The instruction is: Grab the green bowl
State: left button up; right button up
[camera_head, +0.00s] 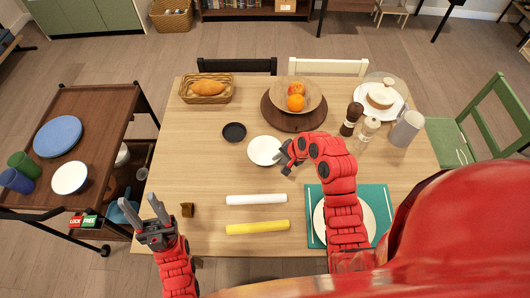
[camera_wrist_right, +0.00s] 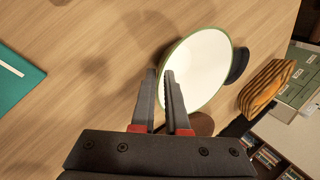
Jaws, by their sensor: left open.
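The bowl (camera_head: 264,150), white inside with a thin green rim, is on the wooden table left of my right gripper (camera_head: 287,157). In the right wrist view, the bowl (camera_wrist_right: 205,62) has its near rim at my right fingertips (camera_wrist_right: 160,74). One finger overlaps the bowl's inside and the other is outside the rim. The gap between the fingers is narrow; whether they touch the rim cannot be told. My left gripper (camera_head: 154,212) is open and empty over the table's front left corner.
A small black dish (camera_head: 234,132), a bread basket (camera_head: 207,88) and a fruit bowl (camera_head: 311,94) on a round brown board stand beyond. White (camera_head: 256,199) and yellow (camera_head: 258,227) rolls lie in front. A green placemat (camera_head: 314,191) with a plate is under my right arm. Pepper mill (camera_head: 351,118) stands right.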

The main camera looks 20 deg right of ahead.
aim_at(265, 154)
jog(key=shift+p+x, duration=0.35)
jog(key=shift+x, duration=1.15)
jog(key=shift+w+d, duration=0.1)
jog(key=shift+c, duration=0.3)
grip_shut()
jog(key=shift+r, duration=0.15)
